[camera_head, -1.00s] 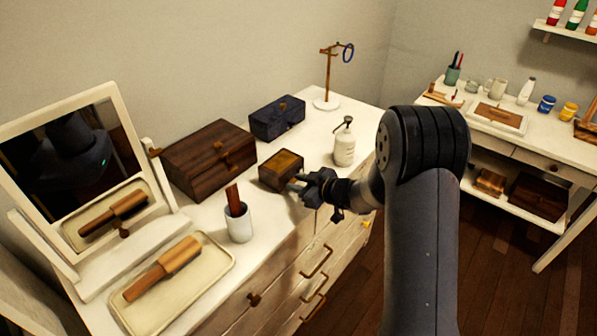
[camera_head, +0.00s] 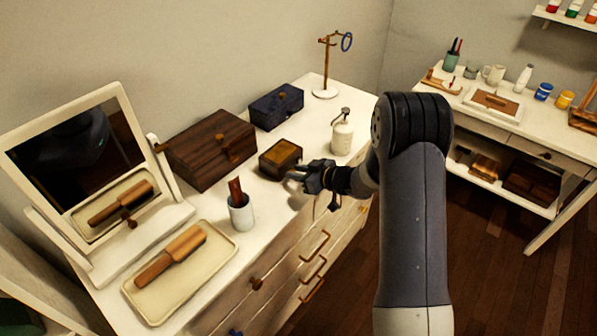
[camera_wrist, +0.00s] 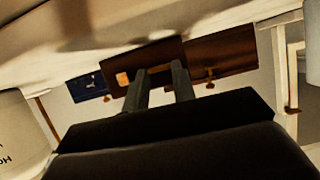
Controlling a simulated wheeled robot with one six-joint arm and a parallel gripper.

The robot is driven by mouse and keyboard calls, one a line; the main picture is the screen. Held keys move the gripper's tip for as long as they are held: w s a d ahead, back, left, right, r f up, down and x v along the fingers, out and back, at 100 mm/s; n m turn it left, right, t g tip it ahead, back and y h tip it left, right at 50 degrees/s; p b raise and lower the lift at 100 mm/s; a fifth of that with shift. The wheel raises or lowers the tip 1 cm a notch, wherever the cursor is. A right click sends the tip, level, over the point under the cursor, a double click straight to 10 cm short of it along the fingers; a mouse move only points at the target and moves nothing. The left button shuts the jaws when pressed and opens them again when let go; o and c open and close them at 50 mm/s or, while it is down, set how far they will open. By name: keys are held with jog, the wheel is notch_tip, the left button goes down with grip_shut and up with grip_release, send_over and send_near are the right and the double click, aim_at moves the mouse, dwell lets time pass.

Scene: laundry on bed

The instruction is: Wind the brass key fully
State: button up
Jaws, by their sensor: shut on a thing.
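A small dark wooden box with a golden-brown lid (camera_head: 281,158) sits on the white dresser, near its front edge. My gripper (camera_head: 298,179) is at the front right side of this box, held low over the dresser top. In the wrist view my gripper's two fingers (camera_wrist: 160,80) reach to the box's dark face (camera_wrist: 147,55). They are shut on a small brass key (camera_wrist: 160,69) at that face, which is mostly hidden between the fingertips. How far the key is turned cannot be told.
A white cup with a brown comb (camera_head: 241,213) stands left of my gripper, and a white pump bottle (camera_head: 342,135) stands behind it to the right. A larger wooden chest (camera_head: 211,148) and a navy box (camera_head: 276,106) are behind. A brush tray (camera_head: 215,262) lies front left.

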jog(key=o, duration=1)
jog(key=shift+d, duration=0.1)
jog(key=b+v, duration=0.1)
jog(key=v, duration=0.9)
jog(key=shift+s+d+r, duration=0.2)
jog(key=shift+r, duration=0.05)
jog(key=p+x, duration=0.1)
jog(key=x, duration=1)
jog(key=shift+d, duration=0.1)
